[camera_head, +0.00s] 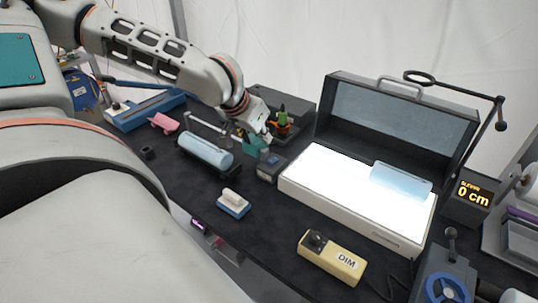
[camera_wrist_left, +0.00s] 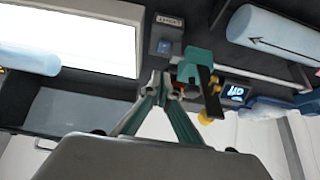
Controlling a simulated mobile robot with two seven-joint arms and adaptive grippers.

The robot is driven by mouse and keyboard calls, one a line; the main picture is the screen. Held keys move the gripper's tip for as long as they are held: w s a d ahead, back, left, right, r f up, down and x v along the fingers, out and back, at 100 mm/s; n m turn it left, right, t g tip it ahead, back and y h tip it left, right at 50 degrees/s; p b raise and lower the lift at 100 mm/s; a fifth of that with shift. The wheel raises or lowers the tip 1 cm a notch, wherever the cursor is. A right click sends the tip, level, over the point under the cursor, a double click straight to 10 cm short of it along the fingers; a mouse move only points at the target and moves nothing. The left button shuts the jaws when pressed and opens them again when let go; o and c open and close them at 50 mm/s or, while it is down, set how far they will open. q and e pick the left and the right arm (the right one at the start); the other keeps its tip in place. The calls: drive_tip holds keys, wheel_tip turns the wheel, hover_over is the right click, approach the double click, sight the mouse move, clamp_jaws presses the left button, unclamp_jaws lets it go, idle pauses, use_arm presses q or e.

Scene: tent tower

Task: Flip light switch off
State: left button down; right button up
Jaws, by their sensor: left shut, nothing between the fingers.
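The small dark grey switch box (camera_head: 268,167) stands left of the lit light box (camera_head: 330,190), close to its left end. In the left wrist view the switch box (camera_wrist_left: 166,38) shows a bluish rocker and a pale label, too small to read surely. The light box panel (camera_wrist_left: 75,35) glows bright white. My left gripper (camera_head: 262,142) is just behind and above the switch box. In the left wrist view its fingertips (camera_wrist_left: 163,84) are together and empty, apart from the rocker in the picture. My right gripper is not in view.
A teal object (camera_wrist_left: 197,65) stands close beside my fingertips. A blue roll (camera_head: 206,152) lies left of the switch. A beige DIM box (camera_head: 332,257) and a white-and-blue block (camera_head: 233,203) lie nearer. The light box's raised lid (camera_head: 395,115) stands behind its panel.

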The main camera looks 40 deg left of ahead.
use_arm(q)
drive_tip(key=b, duration=0.1)
hover_over(273, 159)
drive_tip(key=s, duration=0.2)
drive_tip(key=f, duration=0.4)
drive_tip(key=shift+w+d+f, duration=0.2)
drive_tip(key=shift+f, duration=0.05)
drive_tip(key=shift+s+f, duration=0.15)
drive_tip(key=shift+f, duration=0.4)
drive_tip(key=shift+s+f, duration=0.15)
drive_tip(key=shift+f, duration=0.4)
drive_tip(key=shift+s+f, duration=0.1)
drive_tip(key=shift+f, duration=0.5)
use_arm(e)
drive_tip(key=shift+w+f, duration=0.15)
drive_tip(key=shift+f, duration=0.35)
use_arm(q)
drive_tip(key=shift+a, duration=0.1)
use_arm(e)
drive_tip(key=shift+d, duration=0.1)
